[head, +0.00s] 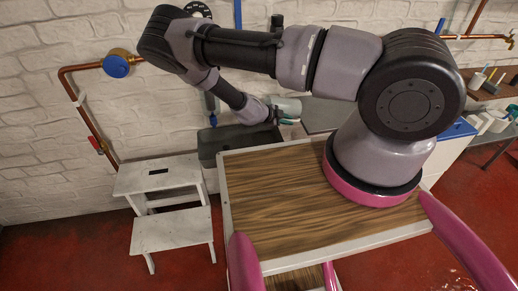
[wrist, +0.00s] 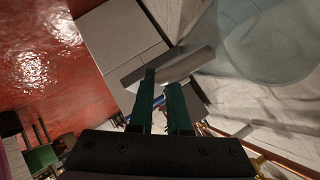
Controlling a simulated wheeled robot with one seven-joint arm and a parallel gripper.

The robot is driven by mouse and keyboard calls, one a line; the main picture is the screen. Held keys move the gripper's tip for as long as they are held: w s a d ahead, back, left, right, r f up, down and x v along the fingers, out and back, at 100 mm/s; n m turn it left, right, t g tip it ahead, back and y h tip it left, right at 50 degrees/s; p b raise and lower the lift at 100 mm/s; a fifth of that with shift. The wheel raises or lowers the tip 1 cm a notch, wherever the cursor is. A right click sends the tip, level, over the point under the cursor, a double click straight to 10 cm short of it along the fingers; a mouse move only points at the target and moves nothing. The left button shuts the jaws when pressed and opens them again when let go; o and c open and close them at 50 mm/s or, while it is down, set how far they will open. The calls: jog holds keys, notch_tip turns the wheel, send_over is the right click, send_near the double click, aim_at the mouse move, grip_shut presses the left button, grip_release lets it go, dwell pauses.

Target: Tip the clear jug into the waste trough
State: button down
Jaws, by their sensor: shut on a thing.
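The clear jug (head: 289,105) shows in the head view as a small pale, see-through shape beside my gripper (head: 285,121), partly hidden. In the wrist view the clear jug (wrist: 265,38) fills the upper right, with its round outline showing. My gripper (wrist: 165,98) has green fingers, shut on the jug, apparently at a grey bar-like handle (wrist: 168,68). The dark grey waste trough (head: 210,150) stands against the wall, behind the wooden top's left corner. The gripper and jug are at its right end, seemingly above its rim. The jug's exact tilt and contents cannot be told.
My arm stands at the right of the wood-topped table (head: 270,205). A white step stool (head: 170,200) stands left of it. A copper pipe with a blue-faced gauge (head: 117,66) runs along the brick wall. A grey surface (head: 325,113) lies right of the jug.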

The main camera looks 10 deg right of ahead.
jog(key=s+d+n+g+y+b, duration=0.1)
jog(key=s+d+g+y+b, duration=0.15)
jog(key=s+g+y, duration=0.35)
jog(key=shift+w+d+r+n+t+y+b, duration=0.4)
jog(key=shift+w+r+y+b, duration=0.3)
jog(key=shift+w+r+y, duration=0.65)
jog(key=shift+w+d+r+n+t+y+b, duration=0.4)
jog(key=shift+w+r+y+b, duration=0.5)
jog(key=shift+y, duration=0.75)
jog(key=shift+w+d+r+n+t+y+b, duration=0.35)
jog(key=shift+w+r+y+b, duration=0.2)
jog(key=shift+w+r+y, duration=0.8)
jog(key=shift+w+f, duration=0.1)
jog(key=shift+f, duration=0.05)
